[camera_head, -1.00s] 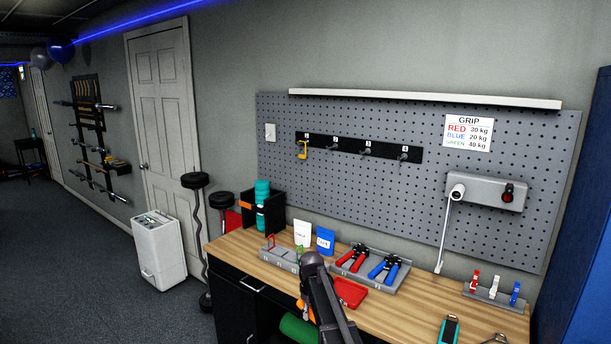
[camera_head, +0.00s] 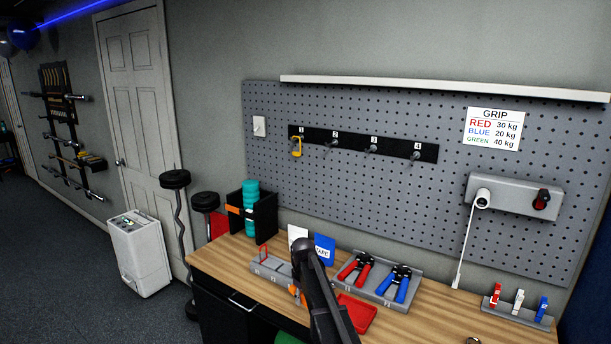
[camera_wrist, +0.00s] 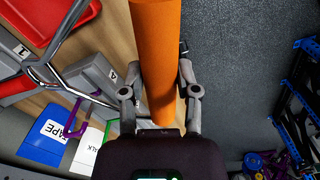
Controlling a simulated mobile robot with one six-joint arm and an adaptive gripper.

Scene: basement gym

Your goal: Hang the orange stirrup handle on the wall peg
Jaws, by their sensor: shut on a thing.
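The orange stirrup handle (camera_wrist: 158,50) fills the top middle of the wrist view as a thick orange cylinder. My gripper (camera_wrist: 162,66) is shut on it, with one finger on each side. The head view shows only a small orange patch of it (camera_head: 297,291) beside my dark arm, which hides the rest. The handle is low, near the bench's front edge, well below the pegs. A black peg strip (camera_head: 352,144) with several numbered pegs is on the grey pegboard. The other pegs look bare.
The wooden bench (camera_head: 445,309) carries a grey stirrup rack (camera_head: 270,264), a blue tape box (camera_head: 324,247), red and blue hand grippers in a tray (camera_head: 410,306) and a red tray (camera_head: 355,312). A grey wall box (camera_head: 513,196) with a hanging strap is at right. Space before the pegs is clear.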

